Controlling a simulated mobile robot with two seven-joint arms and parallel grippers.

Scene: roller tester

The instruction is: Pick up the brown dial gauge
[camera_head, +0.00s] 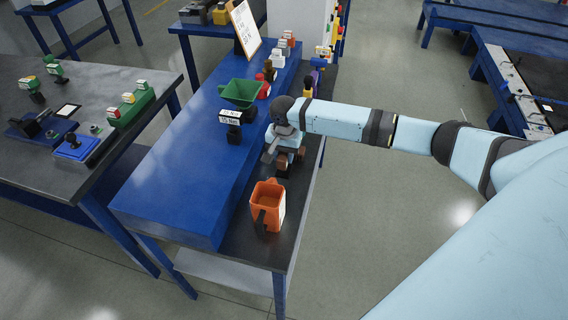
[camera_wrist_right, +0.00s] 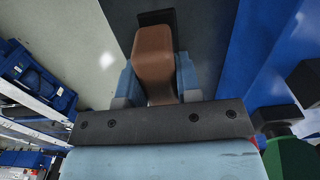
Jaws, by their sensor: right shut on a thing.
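The brown dial gauge (camera_head: 282,163) is at the dark side shelf in the head view, partly hidden by my right gripper (camera_head: 281,154). In the right wrist view, the brown gauge body (camera_wrist_right: 153,55) sits between the two light blue fingers of the right gripper (camera_wrist_right: 157,80), which is shut on it. A black part shows at the gauge's far end. I cannot tell whether the gauge still touches the shelf. My left gripper is in no view.
An orange bin (camera_head: 267,203) stands on the shelf (camera_head: 245,239) in front of the gauge. A green hopper (camera_head: 240,93) and a black device with a white label (camera_head: 231,118) stand on the blue bench (camera_head: 180,170) to the left. Several small gauges line the back.

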